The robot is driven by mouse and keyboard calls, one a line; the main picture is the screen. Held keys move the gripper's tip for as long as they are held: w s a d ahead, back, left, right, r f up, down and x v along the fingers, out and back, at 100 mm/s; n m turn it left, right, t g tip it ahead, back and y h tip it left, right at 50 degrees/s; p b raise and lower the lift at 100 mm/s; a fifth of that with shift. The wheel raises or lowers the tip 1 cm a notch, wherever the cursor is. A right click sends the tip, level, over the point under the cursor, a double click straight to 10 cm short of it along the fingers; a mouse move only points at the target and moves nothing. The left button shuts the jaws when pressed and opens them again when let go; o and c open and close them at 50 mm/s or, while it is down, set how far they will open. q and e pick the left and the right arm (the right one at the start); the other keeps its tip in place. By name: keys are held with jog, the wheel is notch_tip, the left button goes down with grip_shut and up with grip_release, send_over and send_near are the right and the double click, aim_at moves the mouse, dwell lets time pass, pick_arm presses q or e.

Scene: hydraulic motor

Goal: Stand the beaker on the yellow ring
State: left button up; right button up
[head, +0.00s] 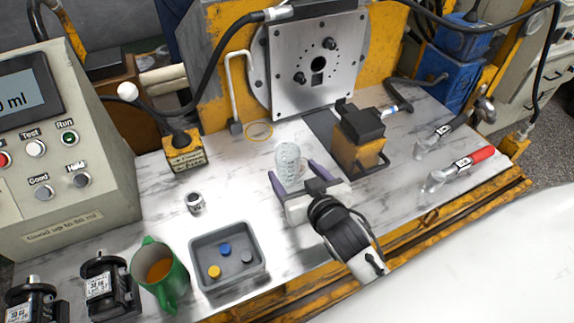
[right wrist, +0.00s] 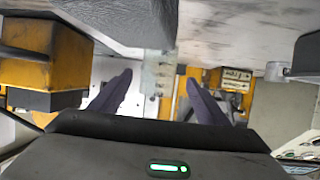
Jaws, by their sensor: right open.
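The clear beaker (head: 287,158) stands upright on the marbled bench top, left of the yellow and black block. My right gripper (head: 291,170) is open, with its purple fingers on either side of the beaker. I cannot tell whether a finger touches the glass. In the right wrist view the beaker (right wrist: 158,75) shows faintly between the spread fingers (right wrist: 159,80). The thin yellow ring (head: 259,122) lies flat on the bench behind and left of the beaker, near the motor plate, with nothing on it. My left gripper is not in view.
A yellow and black block (head: 360,148) stands close right of the beaker. A bent white rod (head: 232,90) rises beside the ring. A grey tray (head: 256,271) with caps, a green mug (head: 178,283) and a small metal nut (head: 195,203) are at the left front.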

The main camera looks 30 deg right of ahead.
jog(key=x, duration=0.5)
jog(key=shift+w+d+r, duration=0.15)
jog(key=shift+w+r, duration=0.05)
jog(key=shift+r, duration=0.1)
jog(key=shift+c, duration=0.4)
jog(key=c, duration=1)
jog(key=shift+c, duration=0.7)
jog(key=shift+r, duration=0.15)
